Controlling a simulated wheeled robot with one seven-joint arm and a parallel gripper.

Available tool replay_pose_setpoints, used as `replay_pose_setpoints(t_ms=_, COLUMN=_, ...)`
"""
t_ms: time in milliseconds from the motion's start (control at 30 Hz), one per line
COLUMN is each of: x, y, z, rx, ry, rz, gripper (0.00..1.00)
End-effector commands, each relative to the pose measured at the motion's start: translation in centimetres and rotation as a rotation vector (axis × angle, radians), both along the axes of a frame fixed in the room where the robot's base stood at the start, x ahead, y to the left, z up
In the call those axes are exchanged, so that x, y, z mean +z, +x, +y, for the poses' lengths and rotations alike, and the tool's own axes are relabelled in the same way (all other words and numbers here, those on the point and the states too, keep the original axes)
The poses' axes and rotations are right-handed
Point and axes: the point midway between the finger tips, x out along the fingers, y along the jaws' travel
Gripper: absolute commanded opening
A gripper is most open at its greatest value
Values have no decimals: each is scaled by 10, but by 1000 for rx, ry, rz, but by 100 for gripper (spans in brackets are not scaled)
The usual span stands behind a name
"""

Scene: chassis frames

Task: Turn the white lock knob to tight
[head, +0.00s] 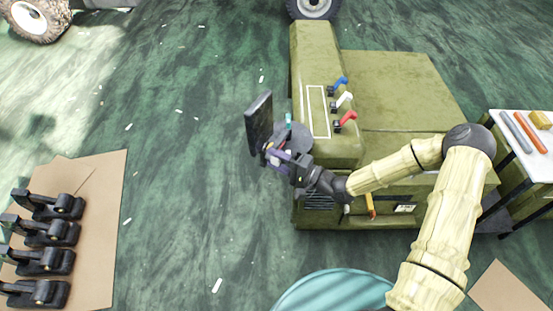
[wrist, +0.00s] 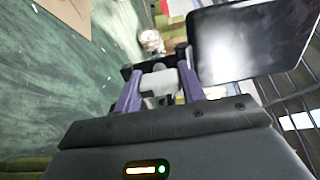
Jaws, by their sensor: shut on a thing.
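My gripper (head: 271,153) is beside the left end of the green machine, just below a dark upright screen (head: 259,122). In the wrist view, its purple fingers (wrist: 160,90) are shut on a whitish knob (wrist: 160,82), one finger on each side. The knob sits on a dark bracket next to the screen (wrist: 250,42). In the head view my gripper hides this knob, and its turn mark cannot be made out.
The green machine (head: 400,85) carries a blue lever (head: 340,82), a white lever (head: 344,99) and a red lever (head: 347,118). A side table (head: 525,150) with tools stands at right. Several black parts (head: 40,235) lie on cardboard at left. A teal round object (head: 335,290) is in front.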

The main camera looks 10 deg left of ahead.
Motion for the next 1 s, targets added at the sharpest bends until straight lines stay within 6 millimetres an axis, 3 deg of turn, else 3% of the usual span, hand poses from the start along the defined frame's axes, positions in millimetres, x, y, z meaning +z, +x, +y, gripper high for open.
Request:
replay_pose_setpoints(t_ms=33, x=-1, y=0, z=0, rx=-1, ry=0, rz=4, gripper=17)
replay_pose_setpoints(t_ms=67, x=-1, y=0, z=0, rx=-1, ry=0, rz=4, gripper=46)
replay_pose_setpoints(t_ms=133, x=-1, y=0, z=0, rx=0, ry=0, rz=3, gripper=60)
replay_pose_setpoints(t_ms=167, x=-1, y=0, z=0, rx=0, ry=0, rz=3, gripper=62)
replay_pose_setpoints(t_ms=667, x=-1, y=-1, z=-6, rx=-1, ry=-1, rz=0, gripper=62)
replay_pose_setpoints(t_ms=1000, x=-2, y=-15, z=-58, rx=-5, ry=-2, rz=1, gripper=62)
